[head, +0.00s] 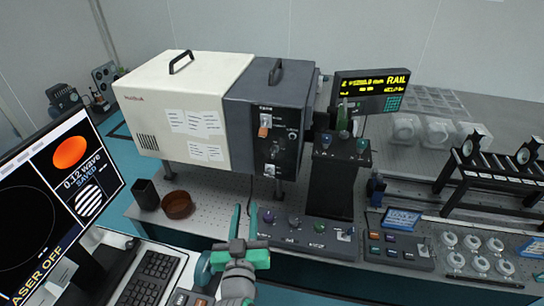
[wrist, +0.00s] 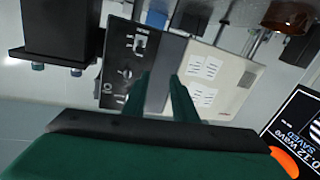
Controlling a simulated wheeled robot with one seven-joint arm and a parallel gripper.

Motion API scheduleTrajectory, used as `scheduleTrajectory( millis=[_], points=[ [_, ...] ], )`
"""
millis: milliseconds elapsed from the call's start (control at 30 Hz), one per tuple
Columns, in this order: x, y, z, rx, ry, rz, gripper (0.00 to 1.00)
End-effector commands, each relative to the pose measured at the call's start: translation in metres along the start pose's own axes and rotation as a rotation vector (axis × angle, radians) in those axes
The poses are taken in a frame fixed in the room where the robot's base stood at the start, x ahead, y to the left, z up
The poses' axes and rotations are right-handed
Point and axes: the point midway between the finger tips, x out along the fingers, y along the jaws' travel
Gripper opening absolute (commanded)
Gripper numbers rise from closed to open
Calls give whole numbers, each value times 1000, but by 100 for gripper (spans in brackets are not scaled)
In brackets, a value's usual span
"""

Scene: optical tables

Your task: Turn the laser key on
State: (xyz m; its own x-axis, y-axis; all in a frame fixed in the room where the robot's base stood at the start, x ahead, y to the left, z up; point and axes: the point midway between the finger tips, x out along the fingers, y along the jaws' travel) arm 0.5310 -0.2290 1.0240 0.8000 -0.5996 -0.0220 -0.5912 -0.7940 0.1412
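The instrument box has a cream body (head: 185,105) and a dark grey end with a black front panel (head: 275,145). A small orange piece (head: 264,128) hangs on the panel's upper left; it may be the laser key or its tag, but it is too small to tell. The panel also shows in the wrist view (wrist: 128,65), turned over, with its fittings blurred. My gripper (head: 244,211) is green, open and empty, below and in front of the panel, apart from it. Its two fingers also show in the wrist view (wrist: 160,82). The monitor (head: 70,185) reads "LASER OFF".
A brown bowl (head: 178,204) and a black cup (head: 146,194) stand left of my gripper. A low control box with knobs (head: 305,232) lies to its right. A black column with a display (head: 372,90) stands right of the panel. A keyboard (head: 150,278) lies at front left.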

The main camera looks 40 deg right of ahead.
Motion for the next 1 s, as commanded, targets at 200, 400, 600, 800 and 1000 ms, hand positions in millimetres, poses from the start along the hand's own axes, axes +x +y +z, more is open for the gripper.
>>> scheduleTrajectory(
  millis=[200,400,600,800,1000],
  points=[
    [31,38,-51,95,10,153,25],
    [40,56,-68,139,7,218,25],
    [55,64,-70,145,5,232,25],
    [87,70,-70,146,6,228,25],
    [120,75,-69,144,5,223,25]
  ],
)
